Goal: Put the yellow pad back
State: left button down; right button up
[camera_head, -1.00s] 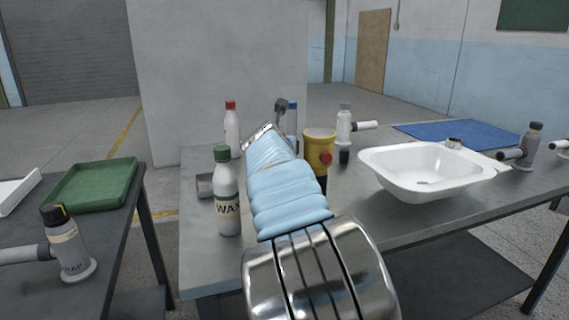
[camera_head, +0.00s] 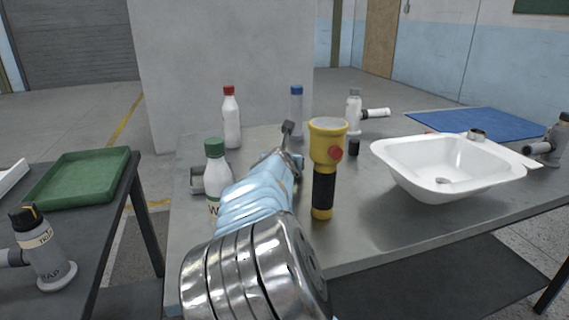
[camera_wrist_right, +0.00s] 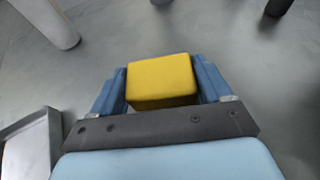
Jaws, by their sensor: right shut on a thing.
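The yellow pad (camera_wrist_right: 162,80) is a small yellow block in the right wrist view. It sits between the two blue fingers of my right gripper (camera_wrist_right: 160,84), which is shut on it. The grey surface shows beyond the pad; I cannot tell how far below it lies. In the head view my blue-sleeved right arm reaches over the grey table (camera_head: 380,235), ending near the bottles and the flashlight. The pad is not visible in the head view, and the gripper there is mostly hidden by the arm. My left gripper is not in view.
A yellow flashlight (camera_head: 326,145) stands right of my arm. The green-capped bottle (camera_head: 215,160), red-capped bottle (camera_head: 231,120) and blue-capped bottle (camera_head: 297,108) stand nearby. A white basin (camera_head: 440,165) and blue mat (camera_head: 480,123) are at right. A green tray (camera_head: 80,178) sits on the left table.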

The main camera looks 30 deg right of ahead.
jog(key=shift+f, duration=0.1)
jog(key=shift+f, duration=0.15)
jog(key=o, duration=1)
jog(key=shift+c, duration=0.2)
jog(key=shift+r, duration=0.2)
jog(key=v, duration=1.2)
